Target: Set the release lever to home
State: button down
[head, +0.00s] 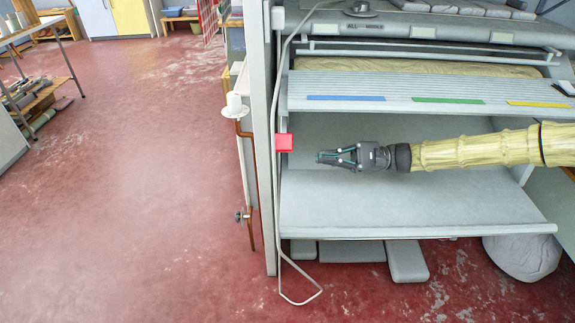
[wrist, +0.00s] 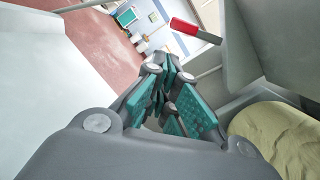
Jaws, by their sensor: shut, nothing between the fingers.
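The release lever shows as a red grip (head: 284,142) at the left side of the ironer, against its grey side post, in the head view. In the wrist view the red grip (wrist: 195,30) is at the upper right, with a dark grey strip along it. My gripper (head: 322,157) is shut and empty. It points left, a little to the right of the red grip and slightly lower in the head picture, with a gap between them. In the wrist view the fingertips (wrist: 163,74) are below and left of the grip, apart from it.
The ironer's grey lower tray (head: 400,205) lies below my arm. Above is a ribbed shelf (head: 350,88) with blue, green and yellow strips. A white cable (head: 278,225) hangs by the side post. A copper pipe (head: 252,180) runs left of it. The red floor at left is open.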

aim_at(292, 152)
jog(key=shift+w+d+r+y, duration=0.25)
jog(key=shift+w+r+y, duration=0.15)
jog(key=shift+w, duration=0.15)
jog(key=shift+a, duration=0.1)
jog(key=b+x, duration=0.2)
jog(key=x, duration=0.7)
jog(key=shift+a, duration=0.4)
jog(key=shift+s+r, duration=0.2)
jog(key=shift+s, duration=0.05)
jog(key=shift+s+m+p, duration=0.15)
jog(key=shift+m+p, duration=0.25)
jog(key=shift+p, duration=0.05)
jog(key=shift+s+r+m+p, duration=0.15)
jog(key=shift+m+p, duration=0.15)
jog(key=shift+p, duration=0.1)
jog(key=s+r+m+p, duration=0.1)
jog(key=m+p, duration=0.1)
jog(key=p, duration=0.1)
jog(key=s+r+m+t+p, duration=0.1)
jog(key=m+p, duration=0.1)
jog(key=p, duration=0.1)
jog(key=shift+s+r+t+y, duration=0.1)
jog(key=shift+s+t+y, duration=0.1)
jog(key=shift+t+y, duration=0.15)
jog(key=m+p, duration=0.1)
jog(key=s+r+m+t+p, duration=0.1)
jog(key=m+p, duration=0.3)
jog(key=shift+s+r, duration=0.25)
jog(key=shift+r, duration=0.1)
